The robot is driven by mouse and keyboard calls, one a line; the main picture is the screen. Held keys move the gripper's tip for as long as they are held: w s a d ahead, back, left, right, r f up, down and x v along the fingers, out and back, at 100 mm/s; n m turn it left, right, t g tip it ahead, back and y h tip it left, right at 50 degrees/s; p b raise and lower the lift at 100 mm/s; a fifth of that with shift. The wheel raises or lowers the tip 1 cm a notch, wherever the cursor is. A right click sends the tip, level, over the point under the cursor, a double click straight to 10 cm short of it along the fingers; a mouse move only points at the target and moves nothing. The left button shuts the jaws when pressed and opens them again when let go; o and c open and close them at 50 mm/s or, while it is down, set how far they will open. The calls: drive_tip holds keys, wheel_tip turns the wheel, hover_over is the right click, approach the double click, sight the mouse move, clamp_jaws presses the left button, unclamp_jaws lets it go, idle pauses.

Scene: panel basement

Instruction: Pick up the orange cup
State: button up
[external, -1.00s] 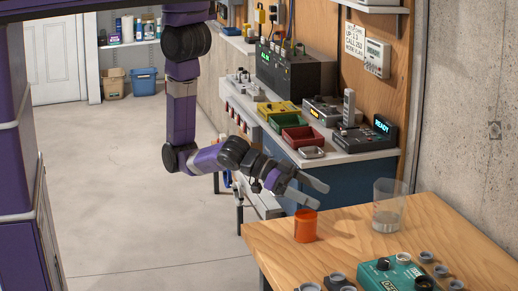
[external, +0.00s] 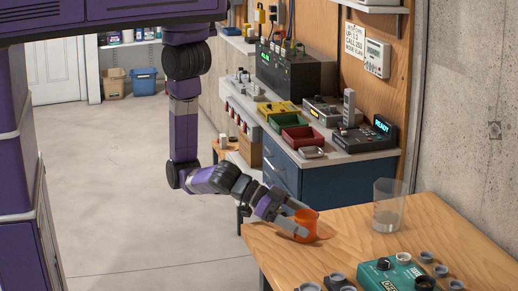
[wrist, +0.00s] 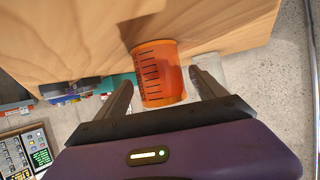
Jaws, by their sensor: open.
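The orange cup (external: 306,222) stands at the left side of the wooden table top (external: 350,253). In the wrist view the cup (wrist: 158,75) is see-through orange with dark measuring marks. My gripper (external: 303,219) is low at the table, with its fingers on either side of the cup. In the wrist view my gripper (wrist: 158,85) is open, and the cup is between the two fingers. A gap shows between the cup and each finger there. Part of the cup is hidden behind a finger in the external view.
A clear beaker (external: 388,206) stands to the right of the cup. A teal box (external: 397,274) and several small grey knob-like parts are near the table's front. A workbench with bins and devices (external: 325,140) stands behind. The table between cup and beaker is clear.

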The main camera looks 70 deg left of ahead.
sight(315, 226)
drive_tip(key=shift+x, duration=1.7)
drive_tip(key=c, duration=1.5)
drive_tip(key=shift+r, duration=0.25)
